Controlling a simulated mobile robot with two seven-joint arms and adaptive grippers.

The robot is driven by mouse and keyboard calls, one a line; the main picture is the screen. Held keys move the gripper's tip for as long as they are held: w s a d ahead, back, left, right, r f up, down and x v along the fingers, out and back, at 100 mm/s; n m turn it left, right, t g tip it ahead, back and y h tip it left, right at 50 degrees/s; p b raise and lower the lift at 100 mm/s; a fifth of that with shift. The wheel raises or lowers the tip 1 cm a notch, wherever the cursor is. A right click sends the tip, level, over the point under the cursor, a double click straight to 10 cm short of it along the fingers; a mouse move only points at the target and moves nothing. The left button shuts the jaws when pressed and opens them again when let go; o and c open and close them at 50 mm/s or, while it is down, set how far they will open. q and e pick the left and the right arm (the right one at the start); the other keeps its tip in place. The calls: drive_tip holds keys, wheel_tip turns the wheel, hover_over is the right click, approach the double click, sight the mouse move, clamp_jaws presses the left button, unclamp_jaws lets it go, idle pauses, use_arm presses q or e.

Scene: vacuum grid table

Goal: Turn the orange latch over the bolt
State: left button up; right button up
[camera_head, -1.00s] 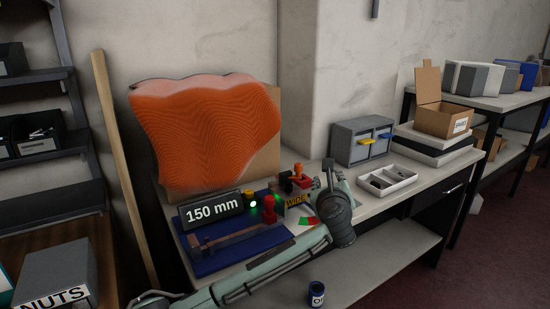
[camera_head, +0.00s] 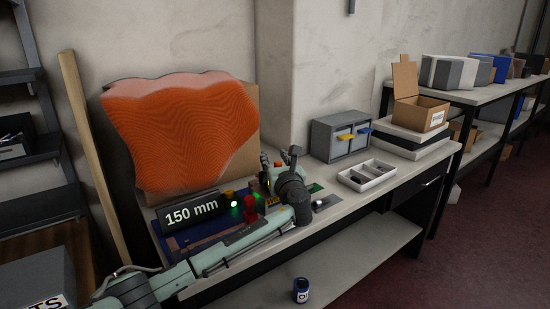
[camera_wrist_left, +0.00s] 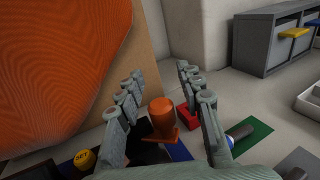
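The orange latch (camera_wrist_left: 162,112) has an upright rounded knob and a flat orange piece low at its front in the left wrist view. It stands between the spread fingers of my left gripper (camera_wrist_left: 165,108), which is open; contact cannot be told. In the head view my left gripper (camera_head: 278,168) is at the back of the table, right of the display, and my own wrist mostly hides the latch. A red block (camera_wrist_left: 188,117) sits just right of the latch. I cannot make out the bolt for sure. My right gripper is not in view.
A 150 mm display (camera_head: 191,212), a red knob (camera_head: 249,208) and a lit green lamp stand left of my gripper. A large orange ribbed panel (camera_head: 185,130) rises behind. A white tray (camera_head: 366,176) and grey drawer box (camera_head: 340,137) are to the right.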

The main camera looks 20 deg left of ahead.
use_arm(q)
clamp_jaws()
drive_tip(key=shift+h, duration=0.3)
drive_tip(key=m+h, duration=0.1)
drive_tip(key=m+t+h, duration=0.1)
drive_tip(key=h, duration=0.1)
drive_tip(key=shift+s+d, duration=0.2)
drive_tip(key=shift+s, duration=0.2)
drive_tip(key=shift+s+d+m+t+h, duration=0.2)
drive_tip(key=shift+d+m+t+h, duration=0.1)
drive_tip(key=shift+m+h, duration=0.45)
drive_tip(key=shift+s+d+m+t+h, duration=0.25)
drive_tip(key=shift+m+h, duration=0.3)
drive_tip(key=shift+h, duration=0.4)
unclamp_jaws()
drive_tip(key=s+d, duration=0.1)
drive_tip(key=s, duration=1.1)
drive_tip(key=shift+o, duration=0.2)
drive_tip(key=shift+w+d, duration=0.1)
